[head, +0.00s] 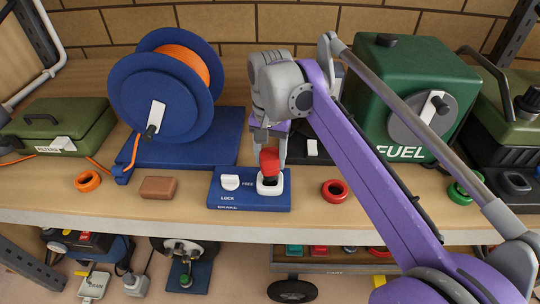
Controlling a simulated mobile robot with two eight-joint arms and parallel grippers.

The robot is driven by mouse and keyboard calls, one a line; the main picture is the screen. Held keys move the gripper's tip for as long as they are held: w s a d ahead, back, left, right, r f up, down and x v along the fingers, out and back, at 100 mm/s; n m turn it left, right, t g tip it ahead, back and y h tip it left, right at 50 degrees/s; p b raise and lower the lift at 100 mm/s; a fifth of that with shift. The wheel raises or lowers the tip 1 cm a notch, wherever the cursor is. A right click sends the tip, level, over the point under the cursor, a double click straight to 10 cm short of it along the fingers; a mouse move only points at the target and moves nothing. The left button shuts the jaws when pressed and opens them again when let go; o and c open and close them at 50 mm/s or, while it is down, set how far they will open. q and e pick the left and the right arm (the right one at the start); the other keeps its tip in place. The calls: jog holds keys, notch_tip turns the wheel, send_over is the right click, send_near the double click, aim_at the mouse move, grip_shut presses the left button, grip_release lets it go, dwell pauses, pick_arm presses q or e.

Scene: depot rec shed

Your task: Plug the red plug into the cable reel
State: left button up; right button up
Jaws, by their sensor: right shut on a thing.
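The cable reel (148,95) is a blue drum wound with orange cable, on a blue base at the left of the bench. A small blue panel (225,200) lies in front of it, with a white knob marked FREE and LOCK and a white-rimmed fitting (270,188). My right gripper (270,150) points down over this fitting and is shut on the red plug (270,163). The plug is upright and its lower end meets the fitting in the picture; I cannot tell how deep it sits. My left gripper is not in view.
A brown block (158,187), an orange ring (87,180) and a red ring (335,191) lie near the bench's front edge. A green FUEL box (385,90) stands behind my right arm. A green case (60,128) stands at left. A lower shelf holds more equipment.

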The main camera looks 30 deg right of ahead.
jog(key=shift+f+b, duration=0.7)
jog(key=shift+f, duration=0.75)
jog(key=o, duration=1.4)
jog(key=shift+o, duration=0.2)
notch_tip(320, 180, up, 11)
jog(key=shift+f+p, duration=0.1)
jog(key=shift+p, duration=0.65)
